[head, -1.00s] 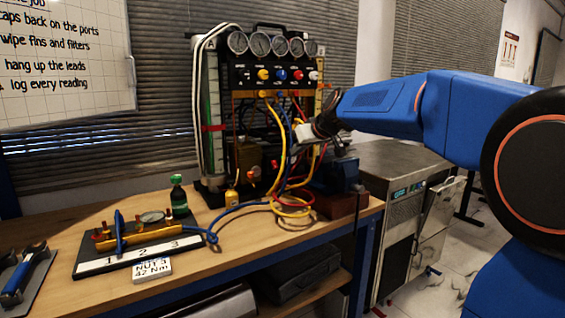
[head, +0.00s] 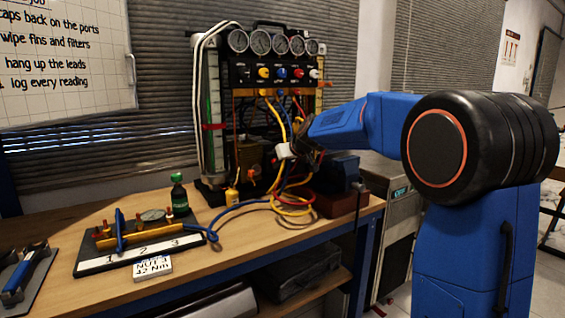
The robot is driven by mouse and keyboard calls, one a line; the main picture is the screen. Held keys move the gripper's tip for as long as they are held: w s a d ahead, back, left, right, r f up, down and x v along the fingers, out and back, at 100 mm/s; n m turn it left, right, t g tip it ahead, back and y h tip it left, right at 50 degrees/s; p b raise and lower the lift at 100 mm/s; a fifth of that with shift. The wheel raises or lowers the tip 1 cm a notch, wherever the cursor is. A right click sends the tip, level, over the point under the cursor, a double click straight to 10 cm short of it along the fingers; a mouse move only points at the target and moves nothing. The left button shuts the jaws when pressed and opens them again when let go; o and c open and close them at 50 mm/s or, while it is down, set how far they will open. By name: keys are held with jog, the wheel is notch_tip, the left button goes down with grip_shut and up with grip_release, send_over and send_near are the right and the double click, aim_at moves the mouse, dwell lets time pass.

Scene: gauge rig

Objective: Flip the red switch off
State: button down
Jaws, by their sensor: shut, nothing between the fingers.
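The gauge rig (head: 243,103) stands on the workbench, with a row of round gauges along its top and coloured knobs below them. I cannot make out the red switch for certain; the lower part of the rig near my gripper is dark and partly hidden. A red knob (head: 298,74) shows on the rig's upper panel.
Yellow, blue and red hoses (head: 293,205) hang from the rig and loop on the bench (head: 225,245). A green bottle (head: 179,195) and a numbered board with a brass manifold (head: 137,238) stand at left.

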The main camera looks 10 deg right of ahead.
jog(key=shift+w+a+f, duration=0.1)
jog(key=shift+w, duration=0.05)
jog(key=shift+w+f, duration=0.1)
jog(key=shift+f, duration=0.2)
jog(key=shift+r, duration=0.25)
jog(key=shift+w+r, duration=0.1)
jog(key=shift+r, duration=0.75)
